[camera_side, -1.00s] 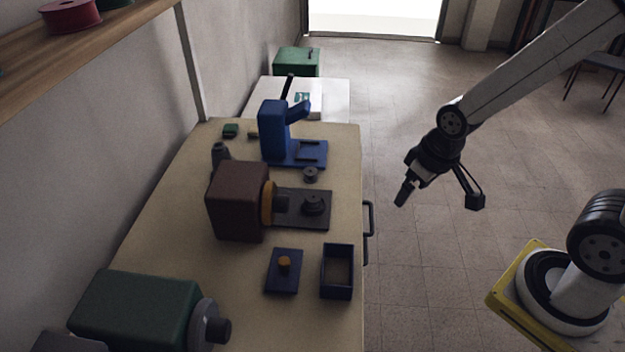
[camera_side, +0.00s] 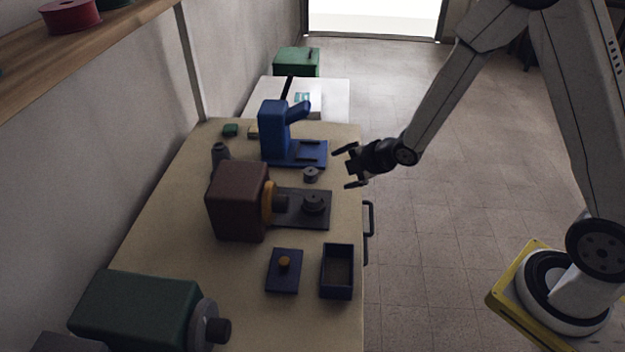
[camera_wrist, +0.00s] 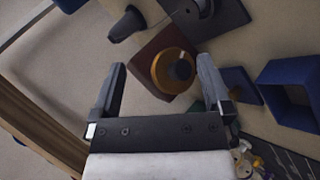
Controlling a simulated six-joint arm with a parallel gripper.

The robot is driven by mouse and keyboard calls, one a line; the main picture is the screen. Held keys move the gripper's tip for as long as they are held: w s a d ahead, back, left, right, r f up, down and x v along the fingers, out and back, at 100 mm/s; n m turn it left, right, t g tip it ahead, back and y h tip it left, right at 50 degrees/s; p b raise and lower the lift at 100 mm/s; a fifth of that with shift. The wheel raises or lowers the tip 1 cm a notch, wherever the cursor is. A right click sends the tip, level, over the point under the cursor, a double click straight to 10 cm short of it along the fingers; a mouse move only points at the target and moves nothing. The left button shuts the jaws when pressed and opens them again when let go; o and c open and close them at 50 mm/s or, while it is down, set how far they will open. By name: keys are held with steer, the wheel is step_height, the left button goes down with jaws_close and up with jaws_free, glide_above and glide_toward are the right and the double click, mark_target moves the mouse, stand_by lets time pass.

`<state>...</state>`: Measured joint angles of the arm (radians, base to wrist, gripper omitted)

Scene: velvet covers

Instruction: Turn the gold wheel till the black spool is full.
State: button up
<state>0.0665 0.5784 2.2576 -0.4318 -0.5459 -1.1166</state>
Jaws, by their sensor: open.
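The gold wheel (camera_side: 268,203) is on the right face of a brown box (camera_side: 238,202), with a dark hub in front of it. In the wrist view the gold wheel (camera_wrist: 163,66) appears between my fingers, beyond their tips. A dark spool (camera_side: 314,203), likely the black spool, stands upright on a dark plate (camera_side: 288,212) beside the wheel; how full it is I cannot tell. My gripper (camera_side: 347,168) is open and empty near the table's right edge, apart from the wheel, its fingers pointing left.
A blue press (camera_side: 276,132) and a small grey spool (camera_side: 310,175) are behind the plate. A blue plate with a gold knob (camera_side: 285,263) and an open blue box (camera_side: 337,289) are in front. A grey bottle (camera_side: 220,153) stands behind the brown box. A green machine (camera_side: 140,308) is at front left.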

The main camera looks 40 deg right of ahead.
mark_target(288, 204)
steer(key=a+f+n+t+y, duration=0.1)
steer(key=a+f+n+y, duration=0.1)
steer(key=n, duration=0.3)
steer(key=w+a+f+n+t+y, duration=0.1)
steer(key=a+f+n+y, duration=0.1)
steer(key=n, duration=0.3)
steer(key=a+f+n+t+y, duration=0.1)
steer(key=a+f+n+y, duration=0.1)
steer(key=n, duration=0.4)
steer(key=shift+w+f+y, duration=0.4)
steer(key=shift+f+y, duration=0.15)
steer(key=shift+y, duration=0.55)
steer(key=n+y, duration=0.1)
steer(key=s+a+f+n+y, duration=0.1)
steer(key=n, duration=0.1)
steer(key=shift+s, duration=0.3)
steer(key=shift+x, duration=3.9)
steer(key=shift+r, duration=0.2)
steer(key=c, duration=1.3)
